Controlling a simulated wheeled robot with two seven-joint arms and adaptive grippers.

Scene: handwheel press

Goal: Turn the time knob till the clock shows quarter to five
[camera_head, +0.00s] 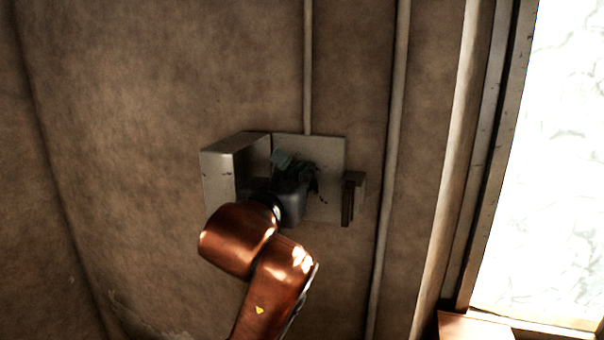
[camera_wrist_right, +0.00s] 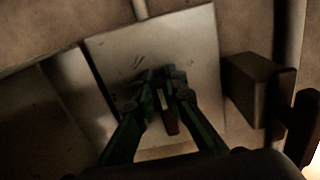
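My right gripper (camera_head: 303,176) is in front of a pale flat plate (camera_head: 329,155) on the wall, and its arm comes up from below. In the right wrist view, its dark green fingers (camera_wrist_right: 166,84) converge over the plate (camera_wrist_right: 205,50), with their tips close together. A small brown piece with a light end (camera_wrist_right: 169,120) shows between the fingers; it may be the time knob. The dim light hides whether the fingers touch it. I cannot make out a clock face or hands in either view. My left gripper is not in view.
A brown block (camera_head: 354,198) juts out at the plate's right, also in the right wrist view (camera_wrist_right: 247,88). Vertical pipes (camera_head: 393,130) run along the wall; a bright window (camera_head: 550,170) is far right.

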